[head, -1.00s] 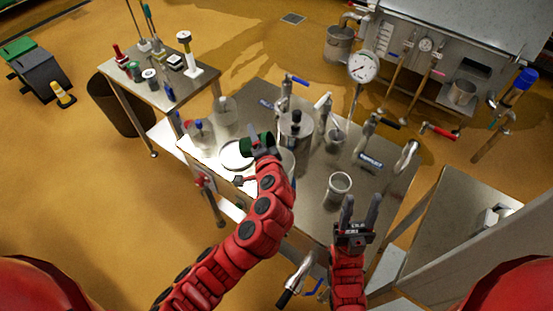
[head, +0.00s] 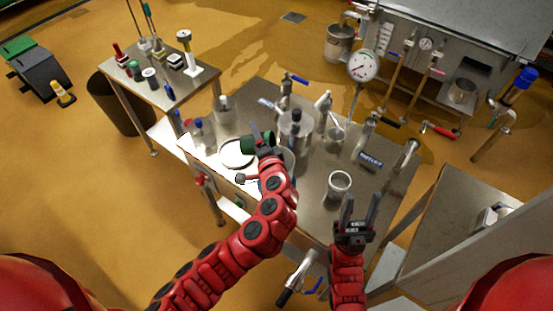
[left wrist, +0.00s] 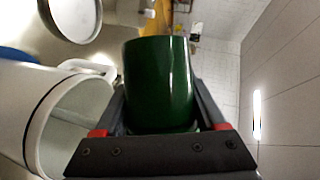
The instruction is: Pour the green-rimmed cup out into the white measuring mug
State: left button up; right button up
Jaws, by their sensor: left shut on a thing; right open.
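My left gripper (head: 262,140) is shut on the green cup (head: 249,144), which looks tipped over on its side above the table. The cup fills the space between the fingers in the left wrist view (left wrist: 158,85); its contents are hidden. The white measuring mug (left wrist: 38,95) is close beside the cup at the left of the left wrist view, its open mouth and handle showing. In the head view the mug is mostly hidden behind my left arm. My right gripper (head: 358,212) is open and empty over the near right part of the table.
The steel table (head: 315,190) also bears a lidded steel pot (head: 296,128), a metal beaker (head: 339,184) and a round white dish (head: 236,154). A dial gauge (head: 362,66) stands behind. A side table (head: 165,92) with small items is at the back left.

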aim_at(272, 133)
pick_arm(q)
jog(key=shift+d+f+m+y+b, duration=0.15)
jog(key=shift+f+m+y+b, duration=0.25)
jog(key=shift+b, duration=0.45)
jog(key=shift+s+d+r+m+t+y+b, duration=0.1)
jog(key=shift+d+r+m+t+y+b, duration=0.2)
jog(key=shift+r+m+b, duration=0.3)
jog(key=shift+d+r+m+t+y+b, duration=0.15)
jog(key=shift+r+m+t+y+b, duration=0.2)
jog(key=shift+m, duration=0.45)
dwell(0.8)
jog(key=shift+d+f+m+t+b, duration=0.25)
jog(key=shift+f+m+t+b, duration=0.45)
jog(key=shift+b, duration=0.45)
jog(key=shift+s+d+r+m+t+b, duration=0.1)
jog(key=shift+d+r+m+t+b, duration=0.2)
jog(key=shift+m, duration=0.25)
jog(key=shift+w+d+r+m+t+b, duration=0.15)
jog(key=shift+m+b, duration=0.2)
jog(key=shift+m, duration=0.25)
jog(key=shift+s+d+r+m+t+b, duration=0.15)
jog(key=shift+d+m+b, duration=0.15)
jog(key=shift+m, duration=0.25)
dwell(0.4)
